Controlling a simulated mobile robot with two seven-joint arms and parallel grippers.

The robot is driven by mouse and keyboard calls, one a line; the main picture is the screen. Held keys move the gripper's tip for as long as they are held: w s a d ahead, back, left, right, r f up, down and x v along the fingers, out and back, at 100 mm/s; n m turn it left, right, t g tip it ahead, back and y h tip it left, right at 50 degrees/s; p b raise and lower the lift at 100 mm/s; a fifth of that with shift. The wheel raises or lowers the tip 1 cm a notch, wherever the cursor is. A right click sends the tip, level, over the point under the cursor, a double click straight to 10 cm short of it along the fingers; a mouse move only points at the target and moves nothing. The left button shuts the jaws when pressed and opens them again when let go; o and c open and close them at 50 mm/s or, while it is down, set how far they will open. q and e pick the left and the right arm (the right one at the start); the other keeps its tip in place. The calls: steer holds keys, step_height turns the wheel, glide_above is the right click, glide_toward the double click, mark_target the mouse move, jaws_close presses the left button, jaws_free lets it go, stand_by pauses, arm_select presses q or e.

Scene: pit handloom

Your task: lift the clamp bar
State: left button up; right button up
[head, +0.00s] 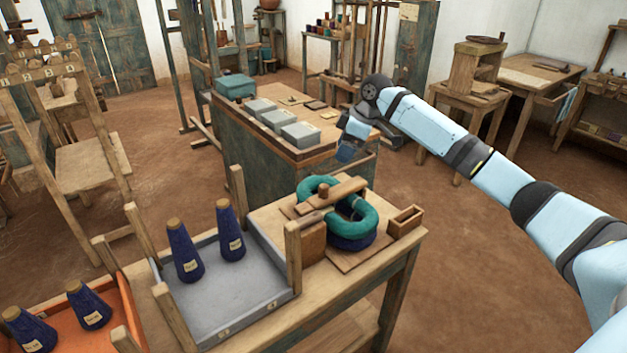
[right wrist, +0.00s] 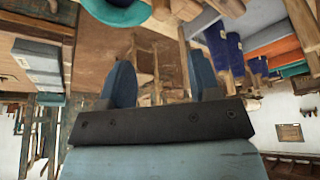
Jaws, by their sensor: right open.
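The green hank shows at the top edge there (right wrist: 112,12); I cannot clearly make out the bar in that view. My left gripper is not in view.
A small wooden box (head: 405,221) stands right of the hanks. A grey tray (head: 222,300) with two blue cones and wooden corner posts (head: 293,257) is at the left. A cabinet (head: 262,150) with grey blocks stands behind.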

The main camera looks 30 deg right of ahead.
mark_target(325, 186)
steer(key=x, duration=1.2)
steer(key=shift+s+a+f, duration=0.1)
steer(key=shift+s+f, duration=0.05)
steer(key=shift+f, duration=0.05)
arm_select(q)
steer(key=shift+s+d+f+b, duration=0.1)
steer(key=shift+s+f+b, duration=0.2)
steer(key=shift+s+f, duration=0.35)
arm_select(e)
steer(key=shift+a+f, duration=0.15)
steer(key=shift+f, duration=0.4)
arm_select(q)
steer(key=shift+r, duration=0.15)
arm_select(e)
steer(key=c, duration=0.9)
jaws_close()
